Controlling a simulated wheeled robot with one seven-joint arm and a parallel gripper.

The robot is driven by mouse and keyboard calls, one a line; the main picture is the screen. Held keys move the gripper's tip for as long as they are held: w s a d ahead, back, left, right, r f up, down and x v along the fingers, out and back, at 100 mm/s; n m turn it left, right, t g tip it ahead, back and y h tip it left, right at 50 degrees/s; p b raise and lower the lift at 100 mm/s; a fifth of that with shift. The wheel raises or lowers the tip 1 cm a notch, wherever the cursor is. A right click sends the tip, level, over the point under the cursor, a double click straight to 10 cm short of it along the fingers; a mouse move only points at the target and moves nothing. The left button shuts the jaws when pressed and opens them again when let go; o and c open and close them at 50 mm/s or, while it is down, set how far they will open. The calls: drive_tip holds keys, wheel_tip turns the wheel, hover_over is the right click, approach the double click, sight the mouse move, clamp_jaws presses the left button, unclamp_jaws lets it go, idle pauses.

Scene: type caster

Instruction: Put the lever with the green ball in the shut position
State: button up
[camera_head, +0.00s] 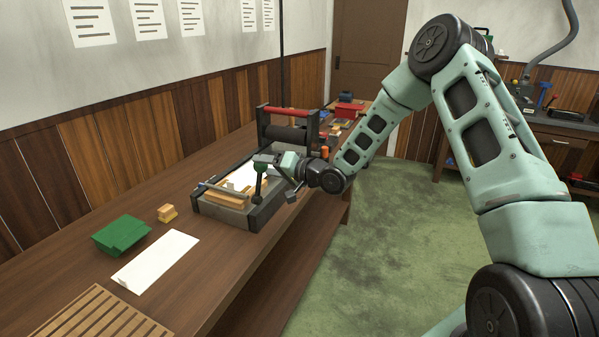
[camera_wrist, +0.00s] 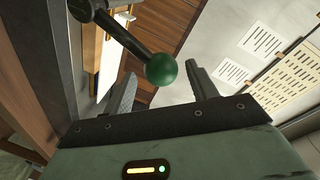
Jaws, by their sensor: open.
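The lever (camera_wrist: 122,37) has a dark arm that ends in a green ball (camera_wrist: 161,69). In the wrist view the ball lies between the two open fingers of my gripper (camera_wrist: 163,92), with a visible gap toward the right finger. The lever's pivot is a dark round hub at the top left, on the side of the press. In the head view the lever (camera_head: 258,184) stands roughly upright at the front of the press bed (camera_head: 224,212), its ball mostly hidden by my gripper (camera_head: 277,165). I cannot tell from these views whether the lever is shut.
The press has a roller with a red bar (camera_head: 289,111) behind my gripper. Floor is open to the right.

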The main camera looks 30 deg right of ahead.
drive_tip(key=b+v, duration=0.2)
drive_tip(key=v, duration=1.3)
drive_tip(key=shift+a+f, duration=0.1)
drive_tip(key=s+a+f+n+g+h, duration=0.1)
drive_tip(key=s+a+n+g+h, duration=0.15)
drive_tip(key=a, duration=0.55)
drive_tip(key=s+a+f+n+g+h, duration=0.1)
drive_tip(key=s+a+n+g+h, duration=0.1)
drive_tip(key=s+a+n+g, duration=0.35)
drive_tip(key=s+a+r+n+g+h, duration=0.1)
drive_tip(key=s+a+n+g, duration=0.1)
drive_tip(key=s, duration=1)
drive_tip(key=s+a+r+n+g+h, duration=0.1)
drive_tip(key=s+a+n+g+h, duration=0.1)
drive_tip(key=s+a+g, duration=0.2)
drive_tip(key=s+a, duration=0.3)
drive_tip(key=s, duration=0.5)
drive_tip(key=shift+s+a+r, duration=0.2)
drive_tip(key=shift+s+r, duration=0.05)
drive_tip(key=shift+s, duration=0.15)
